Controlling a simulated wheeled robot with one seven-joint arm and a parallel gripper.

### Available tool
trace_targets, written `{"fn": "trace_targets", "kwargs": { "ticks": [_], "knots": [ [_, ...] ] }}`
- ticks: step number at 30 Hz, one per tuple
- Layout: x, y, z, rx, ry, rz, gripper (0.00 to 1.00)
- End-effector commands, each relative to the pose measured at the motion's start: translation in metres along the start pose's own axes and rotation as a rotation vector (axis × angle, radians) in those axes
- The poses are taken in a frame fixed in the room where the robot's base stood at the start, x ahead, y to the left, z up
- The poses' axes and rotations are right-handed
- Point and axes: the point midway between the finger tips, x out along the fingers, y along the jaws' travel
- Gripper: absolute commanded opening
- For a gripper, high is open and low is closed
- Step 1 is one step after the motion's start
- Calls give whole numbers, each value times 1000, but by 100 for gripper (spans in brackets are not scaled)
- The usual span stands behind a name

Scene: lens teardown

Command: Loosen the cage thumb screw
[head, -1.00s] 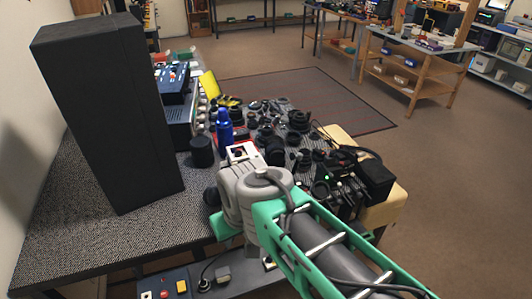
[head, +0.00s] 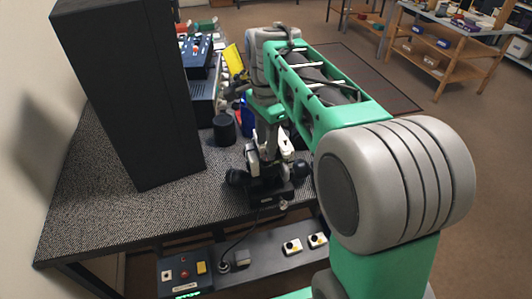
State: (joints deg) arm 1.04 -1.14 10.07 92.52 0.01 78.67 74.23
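My gripper (head: 264,152) points down over the front part of the speckled table (head: 130,212). Its fingers are small and dark here, and I cannot tell whether they are open or shut. Just below it, on the table near the front edge, is a dark assembly (head: 270,194) with round black parts on both sides and some white parts. It may be the cage. My gripper overlaps it in the picture, and I cannot tell whether they touch. I cannot make out the thumb screw.
A tall black box (head: 130,90) stands on the left of the table. A black cylinder (head: 224,128) and a partly hidden blue bottle (head: 247,118) stand behind the assembly. A control panel (head: 184,275) lies below the table's front edge. My arm covers the table's right side.

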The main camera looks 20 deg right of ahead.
Motion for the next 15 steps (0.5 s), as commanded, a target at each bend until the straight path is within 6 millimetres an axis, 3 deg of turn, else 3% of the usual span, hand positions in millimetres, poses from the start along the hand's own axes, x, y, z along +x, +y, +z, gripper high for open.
{"fn": "trace_targets", "kwargs": {
  "ticks": [6,15],
  "knots": [
    [39,0,1,-3,0,2,34],
    [48,0,1,-5,1,-2,34]
  ]
}}
